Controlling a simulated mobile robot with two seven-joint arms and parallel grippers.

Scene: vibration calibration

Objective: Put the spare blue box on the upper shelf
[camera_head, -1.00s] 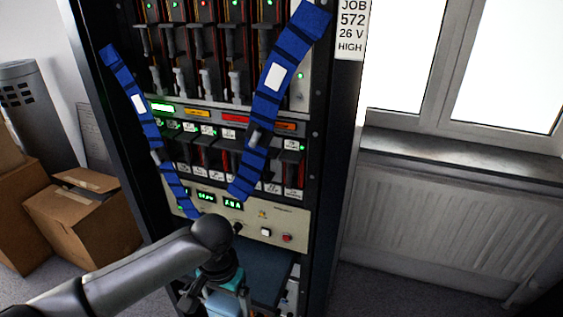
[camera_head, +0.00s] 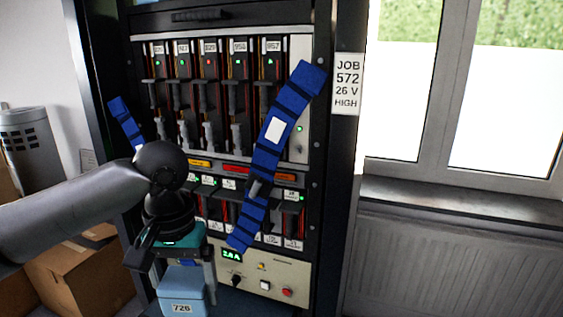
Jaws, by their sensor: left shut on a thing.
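The light blue box (camera_head: 182,296), with a white label reading 726, hangs at the bottom of the view in front of the rack. My left gripper (camera_head: 183,264), with teal parts, points down and is shut on the top of this box. The lower edge of the box runs close to the picture's bottom edge. A dark blue shelf surface (camera_head: 242,303) shows under the rack's lower beige panel, right of the box. I cannot tell whether it is the upper shelf. My right gripper is not in view.
The black rack (camera_head: 333,200) holds modules with lit indicators. A blue strap (camera_head: 265,165) slants across its front; another (camera_head: 124,122) is partly behind my left arm. A cardboard box (camera_head: 85,285) stands at left. A window and radiator (camera_head: 440,265) are at right.

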